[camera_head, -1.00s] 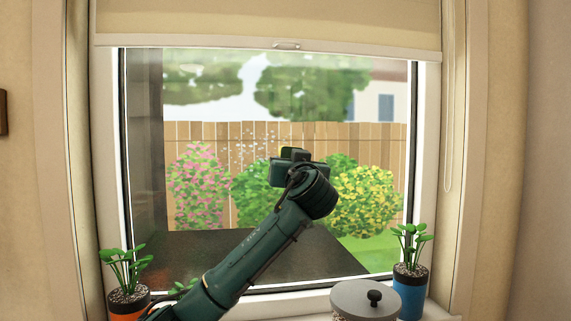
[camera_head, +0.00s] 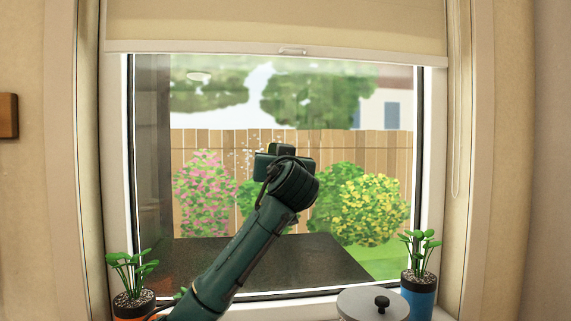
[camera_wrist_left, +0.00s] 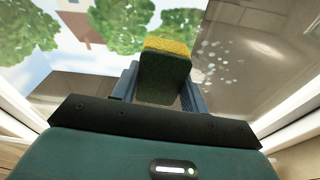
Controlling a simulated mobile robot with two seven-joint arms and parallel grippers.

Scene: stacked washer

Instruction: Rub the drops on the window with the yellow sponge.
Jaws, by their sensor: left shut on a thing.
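My left gripper (camera_head: 280,153) is shut on the yellow sponge (camera_wrist_left: 166,72), in front of the middle of the window (camera_head: 330,105). In the left wrist view the sponge has a yellow layer on the far side and a dark green layer towards me. It is at or close to the glass; I cannot tell whether it touches. White drops (camera_head: 242,158) show on the pane just left of the gripper. They also show right of the sponge in the left wrist view (camera_wrist_left: 208,60). The arm and gripper hide part of the pane. My right gripper is not in view.
A potted plant (camera_head: 132,300) stands at the left of the sill and another in a blue pot (camera_head: 420,290) at the right. A grey lidded pot (camera_head: 360,303) is beside the blue one. A blind (camera_head: 250,25) covers the window top.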

